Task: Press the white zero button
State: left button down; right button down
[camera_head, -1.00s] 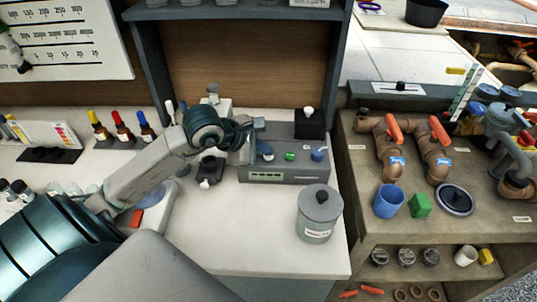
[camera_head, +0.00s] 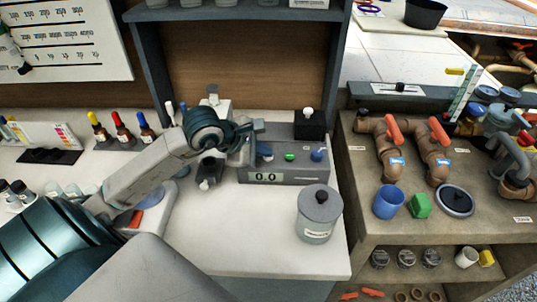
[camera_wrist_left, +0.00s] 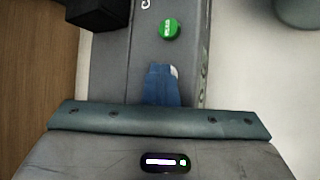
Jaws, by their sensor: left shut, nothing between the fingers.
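The grey meter box (camera_head: 284,173) stands on the white counter, its front display (camera_head: 267,177) reading "00". A green button (camera_head: 290,157) is on its top and also shows in the left wrist view (camera_wrist_left: 169,29). My left gripper (camera_head: 262,148) is shut and empty, over the left end of the box top. In the left wrist view its blue fingertips (camera_wrist_left: 160,82) are at the white button (camera_wrist_left: 174,72) and cover most of it. They look in contact, but how far it is pressed is hidden. My right gripper is not in view.
A black block with a white knob (camera_head: 309,125) stands behind the box. A grey lidded jar (camera_head: 318,214) stands in front, to the right. A small microscope-like device (camera_head: 206,174) is left of the box.

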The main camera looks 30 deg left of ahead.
pick_arm(q)
jog(key=shift+s+r, duration=0.1)
jog(key=shift+r, duration=0.6)
jog(key=shift+w+a+p, duration=0.1)
jog(key=shift+w+p, duration=0.15)
jog(key=shift+p, duration=0.05)
jog(key=shift+w+r+p, duration=0.3)
jog(key=shift+r+p, duration=0.1)
jog(key=shift+r, duration=0.3)
jog(key=shift+s+r+p, duration=0.15)
jog(key=shift+r+p, duration=0.6)
jog(key=shift+r, duration=1)
